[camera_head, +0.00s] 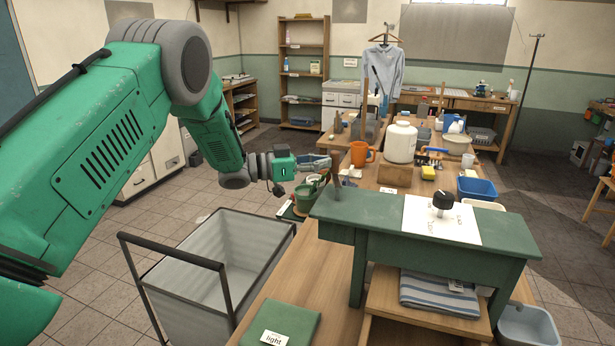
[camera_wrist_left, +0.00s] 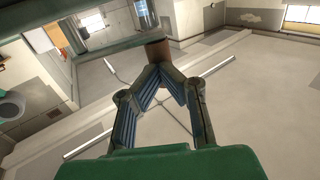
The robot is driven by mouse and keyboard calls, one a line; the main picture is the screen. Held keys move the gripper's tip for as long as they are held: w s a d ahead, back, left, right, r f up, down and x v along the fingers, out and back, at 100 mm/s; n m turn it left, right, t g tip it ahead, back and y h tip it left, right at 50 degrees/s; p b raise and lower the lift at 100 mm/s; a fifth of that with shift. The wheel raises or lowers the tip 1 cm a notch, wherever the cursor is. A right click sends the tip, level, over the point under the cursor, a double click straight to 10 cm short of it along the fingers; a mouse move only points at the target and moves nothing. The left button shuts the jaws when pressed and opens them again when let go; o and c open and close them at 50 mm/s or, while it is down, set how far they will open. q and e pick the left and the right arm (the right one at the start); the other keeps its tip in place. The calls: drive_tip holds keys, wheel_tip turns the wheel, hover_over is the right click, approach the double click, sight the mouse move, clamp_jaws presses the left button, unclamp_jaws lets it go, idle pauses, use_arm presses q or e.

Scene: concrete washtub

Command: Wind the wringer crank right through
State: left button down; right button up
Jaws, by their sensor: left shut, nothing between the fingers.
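A short brown upright grip (camera_head: 336,181) shows at the left end of the green bench top (camera_head: 385,207); it looks like the crank's handle, but the rest of the crank cannot be made out. My left gripper (camera_head: 328,163) is shut and empty, close beside the grip's upper part. In the left wrist view the closed fingertips (camera_wrist_left: 158,70) are just below a brown cylinder (camera_wrist_left: 157,52), at the end of a dark green bar (camera_wrist_left: 105,48). Whether they touch it I cannot tell. The wringer rollers are not clearly visible. My right gripper is out of view.
A black knob (camera_head: 443,200) sits on a white sheet on the bench. An orange mug (camera_head: 361,154), a white jar (camera_head: 400,142) and a blue tub (camera_head: 477,189) stand behind. A green pot (camera_head: 305,197) is below my gripper. A grey bin (camera_head: 215,262) stands at front left.

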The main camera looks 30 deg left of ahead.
use_arm(q)
drive_tip(key=shift+w+d+f+m+g+h+b, duration=0.1)
drive_tip(key=shift+w+d+m+g+h+b, duration=0.15)
drive_tip(key=shift+m+g+h, duration=0.3)
drive_tip(key=shift+w+d+f+m+g+h+b, duration=0.1)
drive_tip(key=shift+w+m+g+h, duration=0.2)
drive_tip(key=shift+g, duration=0.35)
drive_tip(key=shift+w+d+m+g+h, duration=0.1)
drive_tip(key=shift+w+m+g+h, duration=0.25)
drive_tip(key=shift+m+g+h, duration=0.3)
drive_tip(key=shift+w, duration=0.45)
drive_tip(key=d, duration=0.2)
drive_tip(key=w+d, duration=0.1)
drive_tip(key=d, duration=0.1)
drive_tip(key=shift+w+r, duration=0.1)
drive_tip(key=shift+r, duration=0.1)
drive_tip(key=shift+d+f+p, duration=0.1)
drive_tip(key=shift+d+p, duration=0.25)
drive_tip(key=shift+d, duration=1.2)
drive_tip(key=shift+a, duration=0.25)
